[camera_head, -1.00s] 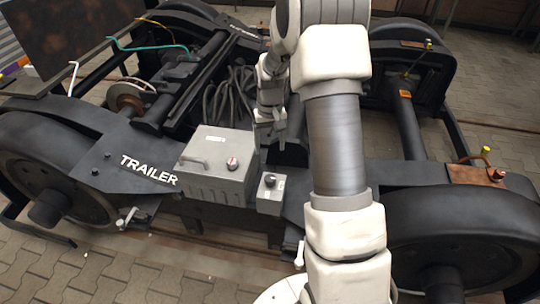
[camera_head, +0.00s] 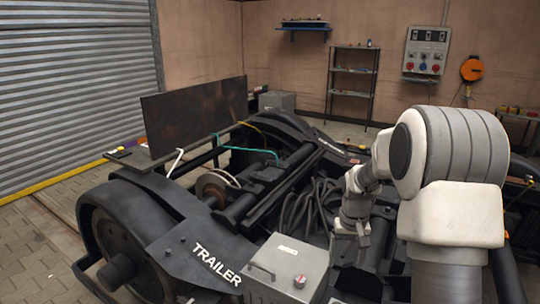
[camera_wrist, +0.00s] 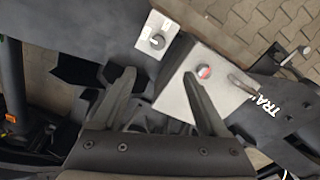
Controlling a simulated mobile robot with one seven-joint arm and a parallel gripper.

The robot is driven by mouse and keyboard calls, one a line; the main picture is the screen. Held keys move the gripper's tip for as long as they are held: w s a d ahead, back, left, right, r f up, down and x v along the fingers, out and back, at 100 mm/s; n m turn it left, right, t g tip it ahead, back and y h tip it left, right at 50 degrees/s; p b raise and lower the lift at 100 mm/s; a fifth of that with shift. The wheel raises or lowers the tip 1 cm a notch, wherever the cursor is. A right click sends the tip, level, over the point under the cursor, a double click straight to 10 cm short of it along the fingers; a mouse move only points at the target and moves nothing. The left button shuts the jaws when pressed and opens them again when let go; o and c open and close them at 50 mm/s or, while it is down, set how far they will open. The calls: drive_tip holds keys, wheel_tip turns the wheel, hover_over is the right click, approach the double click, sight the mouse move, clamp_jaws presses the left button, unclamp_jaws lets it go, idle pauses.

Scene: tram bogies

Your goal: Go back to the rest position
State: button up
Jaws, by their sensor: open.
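My gripper (camera_wrist: 160,100) is open and empty in the wrist view, its two dark fingers spread apart. In the head view my gripper (camera_head: 350,240) hangs over the middle of the dark bogie frame (camera_head: 180,225), beside the black cables. A grey box (camera_head: 285,270) with a red knob and a handle sits on the frame near the TRAILER lettering; the box also shows in the wrist view (camera_wrist: 222,100).
A rusty upright plate (camera_head: 195,115) stands at the back left of the bogie. A shelf rack (camera_head: 352,85), a wall panel (camera_head: 425,52) and an orange reel (camera_head: 471,69) are along the far wall. A roller shutter (camera_head: 70,90) is at left. Tiled floor is clear at left.

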drive_tip(key=s+a+r+t, duration=0.25)
drive_tip(key=s+r, duration=0.25)
drive_tip(key=r, duration=0.5)
drive_tip(key=s+a+r+n+t, duration=0.1)
drive_tip(key=s+a+r, duration=0.15)
drive_tip(key=s, duration=0.45)
drive_tip(key=s+a+r+t, duration=0.1)
drive_tip(key=s+a+r, duration=0.1)
drive_tip(key=s+r, duration=0.35)
drive_tip(key=s+a+r+n+t, duration=0.1)
drive_tip(key=s+a, duration=0.2)
drive_tip(key=s, duration=0.5)
wheel_tip(320, 180, up, 13)
drive_tip(key=p, duration=1.3)
drive_tip(key=shift+d, duration=0.2)
drive_tip(key=shift+a, duration=0.1)
drive_tip(key=shift+s, duration=0.1)
